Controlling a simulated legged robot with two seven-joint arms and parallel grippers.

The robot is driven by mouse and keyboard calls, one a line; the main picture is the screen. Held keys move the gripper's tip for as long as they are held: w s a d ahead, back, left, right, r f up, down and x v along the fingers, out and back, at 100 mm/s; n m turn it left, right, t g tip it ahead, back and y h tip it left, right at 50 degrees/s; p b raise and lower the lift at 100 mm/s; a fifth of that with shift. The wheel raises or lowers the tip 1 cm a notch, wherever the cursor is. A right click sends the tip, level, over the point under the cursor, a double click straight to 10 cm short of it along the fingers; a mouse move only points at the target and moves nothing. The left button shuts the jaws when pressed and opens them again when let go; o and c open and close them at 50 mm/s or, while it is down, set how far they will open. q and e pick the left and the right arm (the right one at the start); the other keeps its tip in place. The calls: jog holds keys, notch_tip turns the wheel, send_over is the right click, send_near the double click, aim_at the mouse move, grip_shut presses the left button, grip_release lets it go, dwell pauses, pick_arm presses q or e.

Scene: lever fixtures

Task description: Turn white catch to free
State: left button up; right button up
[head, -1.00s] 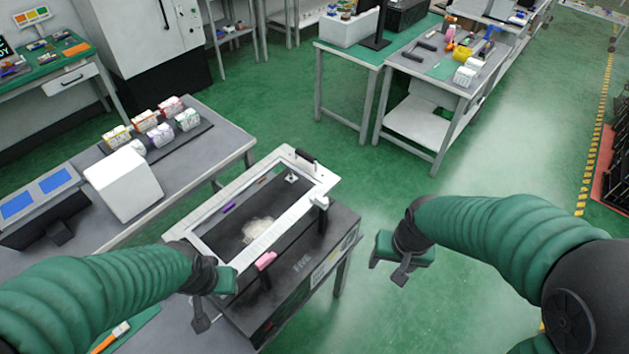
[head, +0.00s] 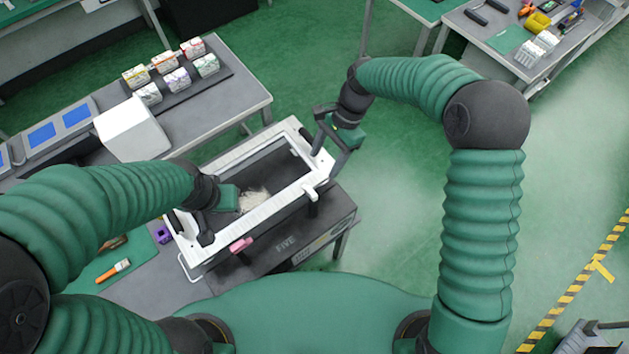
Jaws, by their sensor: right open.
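The white catch (head: 311,193) sits on the front right side of a white frame (head: 262,212), which lies over a black box (head: 308,239). Its short arm points down toward the front. My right gripper (head: 331,150) is open and empty at the frame's far right corner, beyond the white catch and apart from it. A dark catch (head: 306,139) stands beside its fingers; I cannot tell whether they touch. My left gripper (head: 216,217) hangs over the frame's left part, and its finger gap does not show clearly.
A pink catch (head: 241,245) is on the frame's front side, and a purple part (head: 163,234) is at its left end. A grey table (head: 240,92) with several small boxes stands behind left. Green floor (head: 395,225) is clear to the right.

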jog(key=p, duration=0.2)
send_over(312, 190)
notch_tip(312, 190, down, 6)
jog(key=f, duration=0.4)
jog(key=d+f+p, duration=0.1)
jog(key=shift+w+f, duration=0.25)
jog(key=shift+w, duration=0.1)
jog(key=shift+s+a+f, duration=0.25)
jog(key=shift+s+f, duration=0.05)
jog(key=shift+s, duration=0.2)
jog(key=shift+w+a, duration=0.15)
jog(key=shift+a, duration=0.25)
jog(key=c, duration=0.4)
jog(key=shift+a+f, duration=0.1)
jog(key=shift+c, duration=1.2)
jog(key=shift+d, duration=0.45)
grip_shut()
pick_arm(q)
jog(key=v, duration=0.3)
jog(key=shift+w+a+r, duration=0.15)
jog(key=shift+w+r, duration=0.15)
jog(key=shift+w, duration=0.1)
pick_arm(e)
jog(key=shift+w, duration=0.15)
